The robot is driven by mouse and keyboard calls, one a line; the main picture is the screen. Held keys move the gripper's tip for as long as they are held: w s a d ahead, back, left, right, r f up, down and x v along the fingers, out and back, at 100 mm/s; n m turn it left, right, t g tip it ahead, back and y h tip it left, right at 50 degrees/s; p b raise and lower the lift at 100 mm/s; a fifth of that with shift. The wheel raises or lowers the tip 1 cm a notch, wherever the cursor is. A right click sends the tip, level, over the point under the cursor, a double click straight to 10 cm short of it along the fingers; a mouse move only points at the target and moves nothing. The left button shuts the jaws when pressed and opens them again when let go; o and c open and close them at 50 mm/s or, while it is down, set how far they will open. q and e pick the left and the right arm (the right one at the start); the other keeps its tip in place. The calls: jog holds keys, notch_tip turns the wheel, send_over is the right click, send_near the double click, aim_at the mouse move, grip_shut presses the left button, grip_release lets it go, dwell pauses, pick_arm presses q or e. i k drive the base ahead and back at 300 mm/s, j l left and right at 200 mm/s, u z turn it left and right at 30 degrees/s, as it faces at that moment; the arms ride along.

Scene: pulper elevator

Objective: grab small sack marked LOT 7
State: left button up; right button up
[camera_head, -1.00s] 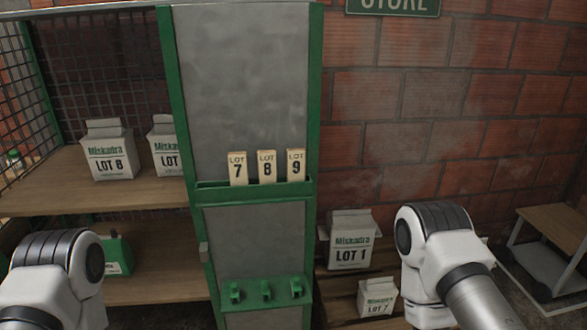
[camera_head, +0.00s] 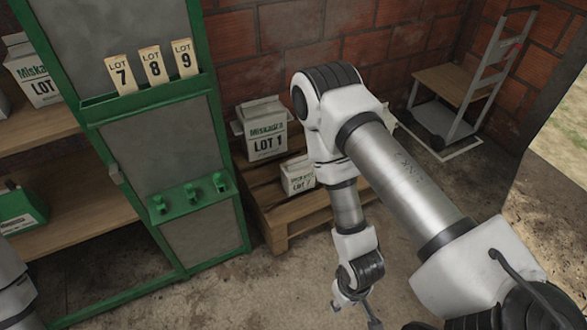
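The small white sack marked LOT 7 (camera_head: 298,177) stands on a wooden pallet, in front of and to the right of a larger sack. Its label is small, and my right arm passes close by its right side in the picture. My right gripper (camera_head: 358,308) hangs low over the floor, below and to the right of the small sack and apart from it. It is small and partly cut by the bottom edge, so its finger opening is unclear. My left gripper is out of view; only part of my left arm shows at the lower left edge.
A larger sack marked LOT 1 (camera_head: 265,128) stands on the pallet (camera_head: 290,217) by the brick wall. A green-framed cabinet (camera_head: 170,147) holds LOT 7, 8 and 9 tags (camera_head: 151,66). A cart (camera_head: 450,95) stands back right. Bare floor lies before the pallet.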

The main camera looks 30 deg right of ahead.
aim_at(298, 174)
jog(key=i+l, duration=0.1)
jog(key=l, duration=0.35)
jog(key=i+l, duration=0.1)
jog(key=l, duration=0.35)
jog(key=i+l+u, duration=0.1)
jog(key=l, duration=0.35)
jog(key=i+l, duration=0.15)
jog(key=l, duration=0.25)
jog(key=i+l, duration=0.1)
jog(key=l, duration=0.8)
jog(key=i+l, duration=0.2)
jog(key=l, duration=0.15)
jog(key=i+l+u, duration=0.1)
jog(key=i+l, duration=0.35)
jog(key=l, duration=0.2)
jog(key=i+l, duration=0.2)
jog(key=l, duration=0.2)
jog(key=j+u, duration=0.05)
